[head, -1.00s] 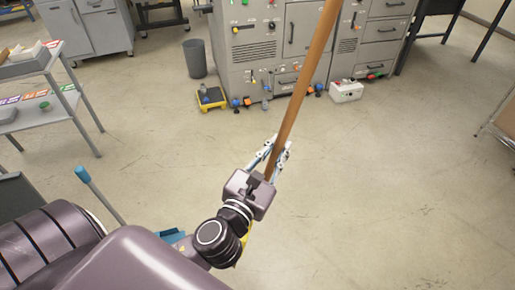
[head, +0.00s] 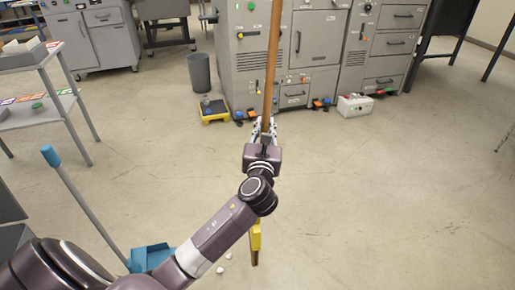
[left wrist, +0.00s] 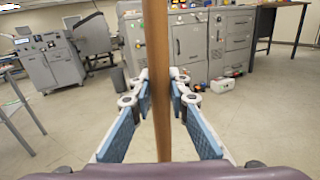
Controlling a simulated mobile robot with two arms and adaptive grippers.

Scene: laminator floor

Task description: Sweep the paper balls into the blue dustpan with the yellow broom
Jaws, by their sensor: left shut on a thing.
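My left gripper (head: 263,132) is shut on the broom's brown wooden handle (head: 272,62), which stands nearly upright. The handle also runs between the blue-padded fingers in the left wrist view (left wrist: 157,60). The broom's yellow head (head: 256,237) is low, at or near the floor, partly hidden behind my forearm. The blue dustpan (head: 150,257) lies on the floor left of the broom head, partly covered by my arm. Its grey handle (head: 85,210) rises left to a blue grip. Small white paper balls (head: 228,256) lie between dustpan and broom head. My right gripper is out of view.
Grey machine cabinets (head: 318,45) stand at the back, with a dark bin (head: 199,72), a yellow platform (head: 214,112) and a white box (head: 355,107) before them. A grey shelf cart (head: 40,112) stands at the left. The floor at right is clear.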

